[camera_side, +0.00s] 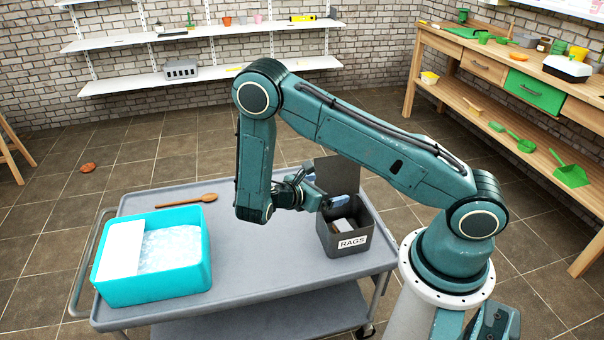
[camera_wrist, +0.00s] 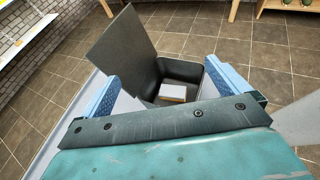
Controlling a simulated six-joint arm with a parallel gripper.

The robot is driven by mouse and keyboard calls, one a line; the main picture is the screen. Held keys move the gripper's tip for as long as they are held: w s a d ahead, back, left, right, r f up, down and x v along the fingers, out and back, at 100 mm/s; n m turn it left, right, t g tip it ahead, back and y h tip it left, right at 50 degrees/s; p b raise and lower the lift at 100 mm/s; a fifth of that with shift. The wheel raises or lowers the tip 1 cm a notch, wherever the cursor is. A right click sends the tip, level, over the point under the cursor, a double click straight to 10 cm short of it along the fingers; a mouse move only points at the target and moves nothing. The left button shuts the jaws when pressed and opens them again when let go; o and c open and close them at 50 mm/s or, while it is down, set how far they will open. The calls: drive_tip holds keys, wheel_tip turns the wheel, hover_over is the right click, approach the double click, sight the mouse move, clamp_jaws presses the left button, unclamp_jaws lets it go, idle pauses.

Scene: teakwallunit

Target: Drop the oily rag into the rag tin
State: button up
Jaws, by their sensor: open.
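The dark grey rag tin (camera_side: 331,244), labelled RAGS, stands at the right end of the cart with its lid (camera_side: 338,174) raised. In the wrist view the open tin (camera_wrist: 190,72) lies ahead between my fingers. A pale, folded-looking piece (camera_wrist: 172,92) with a brownish side lies inside it. It also shows as a whitish patch in the side view (camera_side: 343,225); I cannot tell whether it is the oily rag. My gripper (camera_side: 314,197) is at the tin's mouth, its blue fingers spread and nothing visible between them in the wrist view (camera_wrist: 162,76).
A turquoise tub (camera_side: 152,283) with white and clear, crinkled contents stands at the cart's left. A wooden spoon (camera_side: 187,200) lies near the back edge. The middle of the grey cart top (camera_side: 255,262) is clear. The raised lid stands close beside my gripper.

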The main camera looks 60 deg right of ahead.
drive_tip(key=shift+w+a+r, duration=0.1)
drive_tip(key=shift+a+r, duration=0.1)
drive_tip(key=shift+a, duration=0.3)
drive_tip(key=shift+r, duration=0.1)
drive_tip(key=s+a+r+m+t+y, duration=0.1)
drive_tip(key=a+r+m+t+y, duration=0.25)
drive_tip(key=r, duration=0.55)
drive_tip(key=s+a+r+m+y, duration=0.1)
drive_tip(key=a+r+m+y, duration=0.1)
drive_tip(key=r+m+y, duration=0.5)
drive_tip(key=s+a+r+m+t+y, duration=0.2)
drive_tip(key=s+a+r+m+t, duration=0.2)
drive_tip(key=s+r, duration=0.8)
drive_tip(key=shift+s+a+r+t, duration=0.25)
drive_tip(key=shift+s+a+t, duration=0.2)
drive_tip(key=shift+a+t, duration=0.9)
drive_tip(key=shift+a+g, duration=0.3)
